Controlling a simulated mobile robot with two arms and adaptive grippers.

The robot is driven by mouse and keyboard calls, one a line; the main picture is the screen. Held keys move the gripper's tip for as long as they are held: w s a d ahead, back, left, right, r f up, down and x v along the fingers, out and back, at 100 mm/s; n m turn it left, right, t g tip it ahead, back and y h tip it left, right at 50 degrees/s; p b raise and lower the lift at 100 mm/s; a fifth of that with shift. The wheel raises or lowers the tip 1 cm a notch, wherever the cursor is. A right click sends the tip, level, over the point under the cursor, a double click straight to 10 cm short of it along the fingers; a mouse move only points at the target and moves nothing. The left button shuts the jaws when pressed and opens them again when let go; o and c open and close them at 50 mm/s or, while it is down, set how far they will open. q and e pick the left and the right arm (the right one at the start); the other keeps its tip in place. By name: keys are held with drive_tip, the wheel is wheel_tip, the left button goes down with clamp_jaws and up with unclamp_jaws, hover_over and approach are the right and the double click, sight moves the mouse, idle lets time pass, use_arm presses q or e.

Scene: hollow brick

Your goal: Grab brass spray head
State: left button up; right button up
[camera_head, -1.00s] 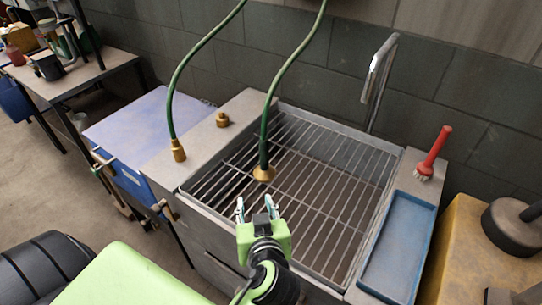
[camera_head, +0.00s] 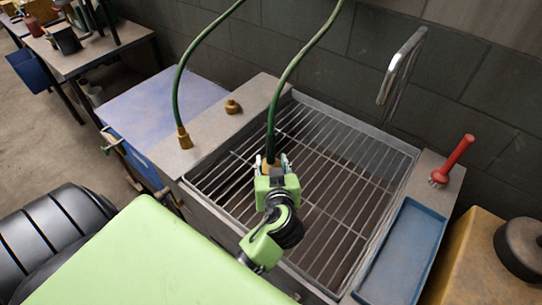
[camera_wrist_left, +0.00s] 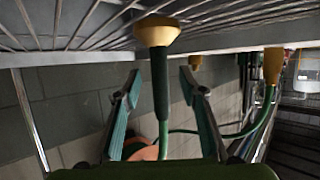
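The brass spray head (camera_wrist_left: 157,33) is a flared brass nozzle on a dark green grip (camera_wrist_left: 160,85), hanging from a green hose (camera_head: 283,85) over the sink grate. My left gripper (camera_wrist_left: 161,73) is open, with one finger on each side of the grip, just behind the brass flare. Gaps show between the fingers and the grip in the left wrist view. In the head view the left gripper (camera_head: 271,162) largely hides the spray head. My right gripper is not in view.
A second hose ends in a brass nozzle (camera_head: 184,138) on the sink's left ledge, near a brass fitting (camera_head: 232,106). The sink grate (camera_head: 335,185) is bare. A faucet (camera_head: 402,62), red brush (camera_head: 455,158) and blue tray (camera_head: 402,255) are right.

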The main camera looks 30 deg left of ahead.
sight(271, 155)
use_arm(q)
drive_tip(key=x, duration=0.1)
drive_tip(key=p+x, duration=0.2)
drive_tip(key=x, duration=0.1)
drive_tip(key=shift+w+a+r, duration=0.1)
drive_tip(key=shift+w+r, duration=0.05)
drive_tip(key=shift+r, duration=0.1)
drive_tip(key=shift+w+a+f, duration=0.25)
drive_tip(key=shift+w+f, duration=0.05)
clamp_jaws()
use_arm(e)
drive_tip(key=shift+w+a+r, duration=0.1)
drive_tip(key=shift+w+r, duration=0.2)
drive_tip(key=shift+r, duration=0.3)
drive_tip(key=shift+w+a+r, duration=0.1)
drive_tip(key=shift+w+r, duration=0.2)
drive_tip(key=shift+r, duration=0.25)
